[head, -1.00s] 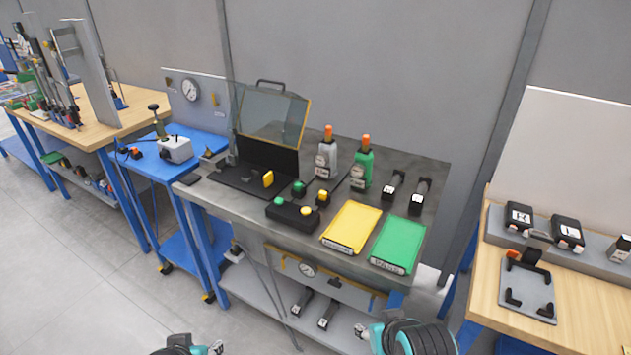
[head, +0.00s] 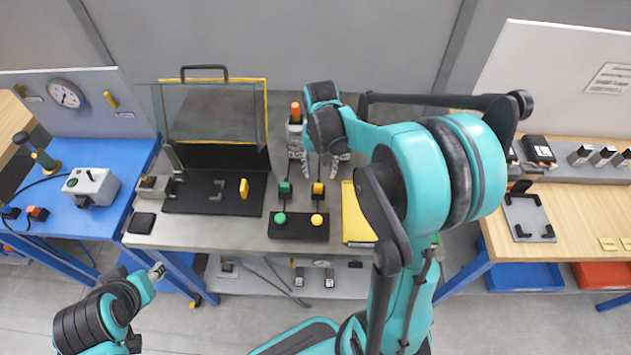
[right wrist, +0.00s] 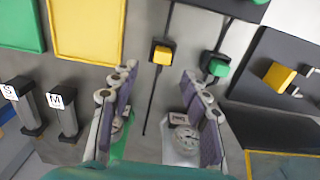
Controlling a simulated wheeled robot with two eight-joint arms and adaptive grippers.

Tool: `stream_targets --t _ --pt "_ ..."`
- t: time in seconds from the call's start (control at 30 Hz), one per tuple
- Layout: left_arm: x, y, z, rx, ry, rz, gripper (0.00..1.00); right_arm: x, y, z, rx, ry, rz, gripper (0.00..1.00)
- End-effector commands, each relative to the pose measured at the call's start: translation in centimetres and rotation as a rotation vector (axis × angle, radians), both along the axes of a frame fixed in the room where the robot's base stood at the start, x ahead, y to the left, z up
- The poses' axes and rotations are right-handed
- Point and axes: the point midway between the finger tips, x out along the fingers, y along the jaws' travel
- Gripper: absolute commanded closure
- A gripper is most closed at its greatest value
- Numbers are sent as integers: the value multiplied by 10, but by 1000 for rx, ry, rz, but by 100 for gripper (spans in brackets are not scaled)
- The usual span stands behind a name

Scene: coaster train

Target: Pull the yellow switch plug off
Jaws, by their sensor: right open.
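The yellow switch plug (head: 318,189) is a small yellow block on a black base on the grey bench, with a dark cord to the button box (head: 299,233). A matching green plug (head: 285,188) stands left of it. My right gripper (head: 322,170) is open and empty above the bench, just behind the yellow plug. In the right wrist view the yellow plug (right wrist: 162,55) shows ahead of the spread fingers (right wrist: 160,80), apart from them, and the green plug (right wrist: 215,67) is to its right. My left gripper (head: 157,270) hangs in front of the bench; its jaw opening is unclear.
A black board with a yellow block (head: 244,188) and a clear raised cover (head: 215,115) are at the left. A yellow tray (head: 355,215) lies right of the plugs, partly behind my arm.

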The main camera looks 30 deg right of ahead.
Motion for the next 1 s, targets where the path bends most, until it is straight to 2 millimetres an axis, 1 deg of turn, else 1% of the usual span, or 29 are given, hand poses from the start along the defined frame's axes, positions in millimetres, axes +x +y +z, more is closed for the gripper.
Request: stream_targets --t 0.03,0.17,0.3,0.4,0.5,0.7,0.73,0.9,1.0 --pt "0 0 -5 0 0 0 60 0 0 -9 0 0 0 53" --pt "0 0 -11 0 0 0 60 0 2 -25 -1 -1 2 53" --pt "0 0 -22 0 0 0 60 1 4 -48 0 -2 3 53" --pt "0 0 -25 0 0 0 60 0 4 -60 0 -2 2 53" --pt "0 0 -26 0 0 0 60 0 4 -65 0 -2 2 53" --pt "0 0 -25 0 0 0 60 0 4 -65 0 -2 2 53" --pt "0 0 -25 0 0 0 60 0 4 -65 0 -2 2 56" --pt "0 0 -25 0 0 0 60 0 4 -65 -1 -3 2 100" --pt "0 0 -25 0 0 0 60 0 4 -65 -1 -3 2 100"
